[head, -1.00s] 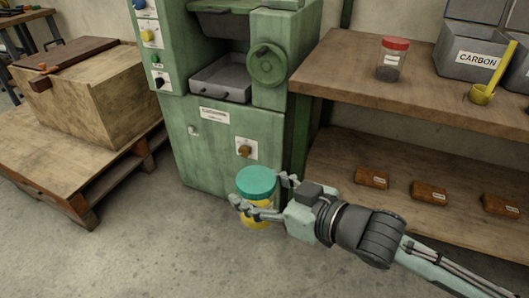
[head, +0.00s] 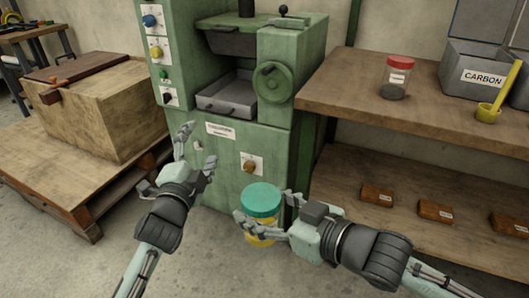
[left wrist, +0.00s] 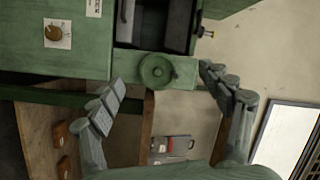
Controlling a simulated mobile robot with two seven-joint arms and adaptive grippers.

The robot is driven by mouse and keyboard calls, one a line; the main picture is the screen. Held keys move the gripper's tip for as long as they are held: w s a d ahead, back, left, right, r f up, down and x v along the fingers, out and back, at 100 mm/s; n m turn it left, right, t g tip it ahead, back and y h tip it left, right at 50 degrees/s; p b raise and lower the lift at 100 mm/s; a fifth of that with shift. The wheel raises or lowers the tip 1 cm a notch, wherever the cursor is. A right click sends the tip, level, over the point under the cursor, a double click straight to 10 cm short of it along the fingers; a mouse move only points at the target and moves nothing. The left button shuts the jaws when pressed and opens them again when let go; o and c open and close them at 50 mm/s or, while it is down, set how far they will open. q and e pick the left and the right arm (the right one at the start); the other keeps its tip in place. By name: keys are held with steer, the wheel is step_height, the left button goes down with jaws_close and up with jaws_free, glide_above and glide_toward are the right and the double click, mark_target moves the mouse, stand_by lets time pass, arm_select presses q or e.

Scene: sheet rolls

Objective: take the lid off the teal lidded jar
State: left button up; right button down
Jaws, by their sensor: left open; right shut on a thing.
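The teal lidded jar has a teal lid (head: 261,199) on top and a yellow body (head: 262,232) below. My right gripper (head: 264,215) is shut around the jar, with its fingers at the body just under the lid. The lid sits on the jar. My left gripper (head: 196,150) is open and empty, up and to the left of the jar, in front of the green machine. In the left wrist view its two fingers (left wrist: 165,92) are spread wide with nothing between them, and the jar does not show there.
The green machine (head: 225,165) with a handwheel (head: 273,83) stands behind both grippers. A wooden shelf (head: 340,88) at right bears a red-lidded jar (head: 395,78) and a carbon bin (head: 470,72). A wooden crate (head: 105,120) stands on a pallet at left.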

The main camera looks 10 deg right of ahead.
arm_select(q)
steer(key=s+d+r+m+g+h, duration=0.1)
steer(key=s+d+r+m+h, duration=0.1)
steer(key=d+r+m+h, duration=0.7)
steer(key=s+d+r+m+h, duration=0.3)
steer(key=d+r+m+h, duration=0.25)
steer(key=r+m, duration=0.4)
steer(key=s+d+r+m+g+h, duration=0.5)
steer(key=s+d+r+m+g, duration=0.25)
steer(key=m+g, duration=0.4)
steer(key=s+d+f+m+g+y, duration=0.2)
steer(key=s+d+m+g+y, duration=0.15)
steer(key=s+m+g, duration=0.45)
steer(key=s+d+f+m+g+y, duration=0.25)
steer(key=s+d+m+g, duration=0.2)
steer(key=m, duration=0.75)
steer(key=m+t+y, duration=0.7)
steer(key=m+y, duration=0.5)
steer(key=y, duration=0.5)
glide_above(264, 195)
step_height(264, 195, down, 12)
steer(key=shift+d+f, duration=0.15)
steer(key=shift+f+y, duration=0.2)
steer(key=shift+y, duration=0.05)
step_height(264, 195, down, 8)
steer(key=shift+r, duration=0.25)
steer(key=shift+c, duration=0.3)
